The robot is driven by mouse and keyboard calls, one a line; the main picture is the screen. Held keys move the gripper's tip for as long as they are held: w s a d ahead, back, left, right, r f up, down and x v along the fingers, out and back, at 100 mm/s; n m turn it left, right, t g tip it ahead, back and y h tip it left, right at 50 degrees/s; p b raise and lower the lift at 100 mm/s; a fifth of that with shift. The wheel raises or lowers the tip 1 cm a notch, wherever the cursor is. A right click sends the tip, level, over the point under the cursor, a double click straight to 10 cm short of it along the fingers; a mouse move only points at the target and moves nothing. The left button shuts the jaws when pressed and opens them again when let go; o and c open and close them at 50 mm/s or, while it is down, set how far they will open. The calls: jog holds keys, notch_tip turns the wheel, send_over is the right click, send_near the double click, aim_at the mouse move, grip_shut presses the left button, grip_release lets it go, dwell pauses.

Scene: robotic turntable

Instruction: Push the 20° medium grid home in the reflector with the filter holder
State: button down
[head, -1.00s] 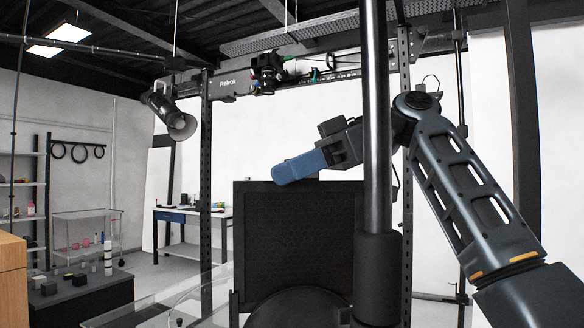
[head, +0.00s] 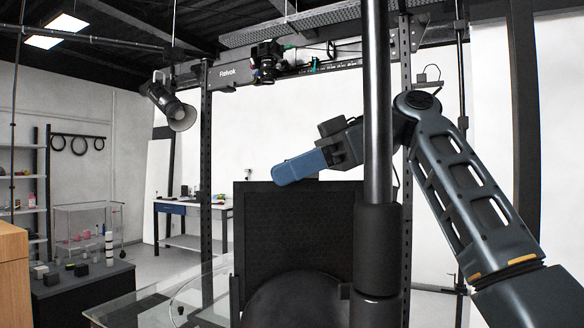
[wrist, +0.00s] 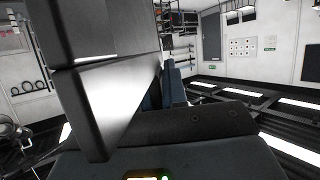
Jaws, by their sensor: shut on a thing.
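My gripper (head: 297,167) is right of centre in the head view, with its blue end pointing left, partly behind a dark upright column. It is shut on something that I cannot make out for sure. In the wrist view, a large dark block (wrist: 95,35) with a bright face fills the upper left, close to the camera. Blue parts (wrist: 172,85) show behind it. A lamp with a bell-shaped reflector (head: 181,116) hangs at the upper left of the head view, well apart from the gripper. I cannot pick out the 20° medium grid or a filter holder.
A dark panel with a fine pattern (head: 290,225) stands just below the gripper. A round dark thing (head: 295,305) is at the bottom. A metal post (head: 206,190) and overhead rail (head: 228,75) frame the back. A dark table with small items (head: 85,292) stands lower left.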

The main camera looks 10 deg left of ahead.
aim_at(341, 232)
jog(key=shift+w+f+b, duration=0.2)
jog(key=shift+f+b, duration=2.5)
jog(key=shift+f, duration=3.4)
jog(key=c, duration=1.1)
grip_release()
jog(key=shift+r, duration=0.1)
jog(key=p+v, duration=0.3)
jog(key=v, duration=0.4)
jog(key=shift+a, duration=0.1)
jog(key=shift+w+d, duration=0.15)
jog(key=shift+d, duration=0.25)
jog(key=shift+r, duration=0.1)
